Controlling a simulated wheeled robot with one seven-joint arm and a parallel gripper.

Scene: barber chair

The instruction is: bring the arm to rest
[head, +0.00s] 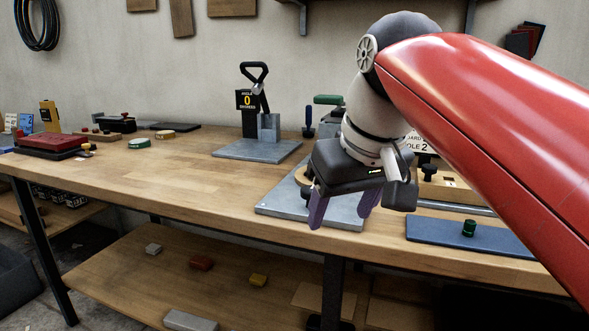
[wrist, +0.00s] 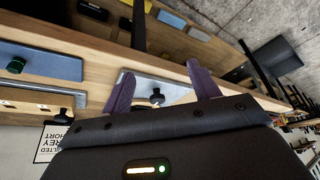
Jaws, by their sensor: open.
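My gripper (head: 341,208) hangs at the front edge of the workbench (head: 190,181), with its two purple fingers apart and nothing between them. In the head view it is in front of a grey metal plate (head: 278,203) and hides part of it. In the wrist view my gripper (wrist: 160,92) also shows its fingers spread, with the grey plate (wrist: 172,92) and a black knob (wrist: 157,97) on it seen beyond them. My red and grey arm reaches in from the right. Whether the fingers touch anything below is not clear, but they look clear of the plate.
A stand with a display reading 0 (head: 246,100) sits on a plate at the back. A blue plate (head: 470,236) with a green knob (head: 469,228) lies at right. A red box (head: 50,143) is at far left. A lower shelf (head: 225,285) holds several small blocks. The bench's left-middle is clear.

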